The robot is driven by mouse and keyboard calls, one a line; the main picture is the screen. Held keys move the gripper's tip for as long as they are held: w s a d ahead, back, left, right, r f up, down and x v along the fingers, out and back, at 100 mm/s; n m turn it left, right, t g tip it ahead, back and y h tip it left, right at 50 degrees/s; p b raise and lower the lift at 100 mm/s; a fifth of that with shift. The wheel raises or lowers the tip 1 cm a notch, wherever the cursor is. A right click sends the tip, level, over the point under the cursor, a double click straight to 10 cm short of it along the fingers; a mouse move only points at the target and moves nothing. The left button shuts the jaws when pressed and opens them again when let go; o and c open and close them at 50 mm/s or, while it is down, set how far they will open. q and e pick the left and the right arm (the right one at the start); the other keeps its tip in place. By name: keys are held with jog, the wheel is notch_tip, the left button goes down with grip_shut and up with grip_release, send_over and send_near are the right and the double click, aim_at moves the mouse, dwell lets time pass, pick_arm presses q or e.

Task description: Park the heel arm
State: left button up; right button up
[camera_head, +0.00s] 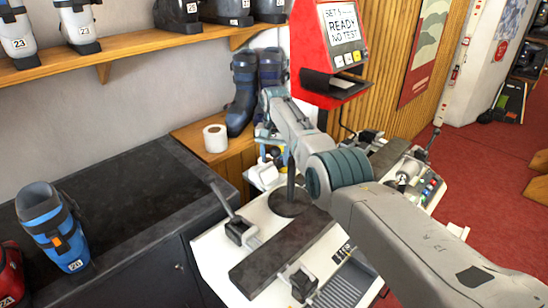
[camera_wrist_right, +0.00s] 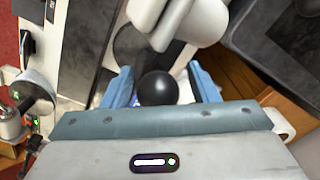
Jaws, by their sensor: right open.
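My right gripper (camera_head: 264,138) reaches over the back of the white bench (camera_head: 211,254) in the head view. In the right wrist view its blue fingers (camera_wrist_right: 163,84) are spread. A round black knob (camera_wrist_right: 155,89) shows between them, with a gap on either side; I take it for the heel arm's knob, though its lever is mostly hidden. A thick pale cylinder (camera_wrist_right: 178,20) lies just beyond it. In the head view a dark upright post (camera_head: 291,172) rises from a round black base (camera_head: 289,204), its top hidden behind my right arm. My left gripper is not in view.
A dark counter (camera_head: 130,195) with a blue boot (camera_head: 53,228) lies left of the bench. A paper roll (camera_head: 215,138) and dark boots (camera_head: 243,92) stand behind. A red display (camera_head: 333,55) reads "READY NO TEST". A lever (camera_head: 222,200) sticks up at the bench's left.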

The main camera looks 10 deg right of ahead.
notch_tip(320, 180, up, 9)
jog(key=b, duration=0.3)
jog(key=shift+a, duration=0.1)
jog(key=shift+r, duration=0.65)
jog(key=shift+f, duration=0.1)
